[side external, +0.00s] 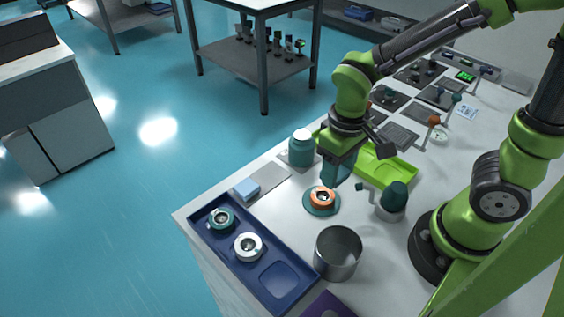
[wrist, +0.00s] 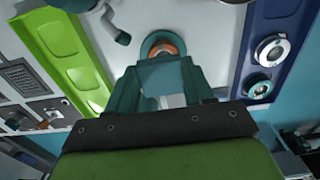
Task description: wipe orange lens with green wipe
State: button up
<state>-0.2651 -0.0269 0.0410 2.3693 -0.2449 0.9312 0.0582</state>
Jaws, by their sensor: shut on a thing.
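The orange lens (side external: 322,196) sits on a round teal pad (side external: 309,209) on the white table. It also shows in the wrist view (wrist: 165,48), just beyond my fingertips. My gripper (side external: 336,178) points down just above and beside the lens at its right. In the wrist view my gripper (wrist: 163,66) has its teal fingers shut on a muted teal sheet, which looks like the green wipe (wrist: 163,78). The sheet spans the gap between the fingers and hides part of the lens's near side. I cannot tell whether the wipe touches the lens.
A navy tray (side external: 205,238) at the front left holds a teal-ringed and a white-ringed lens. A steel cup (side external: 338,254) and a dark green bottle (side external: 394,198) stand near the lens. A teal jar (side external: 301,150) and a lime tray (side external: 390,172) are behind.

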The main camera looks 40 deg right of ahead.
aim_at(318, 193)
jog(key=shift+f, duration=3.65)
jog(key=shift+w+r, duration=0.2)
jog(key=shift+w, duration=0.4)
jog(key=shift+c, duration=0.5)
jog(key=shift+w+a+f, duration=0.1)
jog(key=shift+w+f, duration=0.05)
jog(key=shift+w, duration=0.25)
jog(key=shift+w+a, duration=0.1)
jog(key=shift+w, duration=0.9)
jog(key=s, duration=0.4)
jog(key=shift+d+f, duration=0.15)
jog(key=shift+d, duration=0.05)
jog(key=shift+r, duration=3.9)
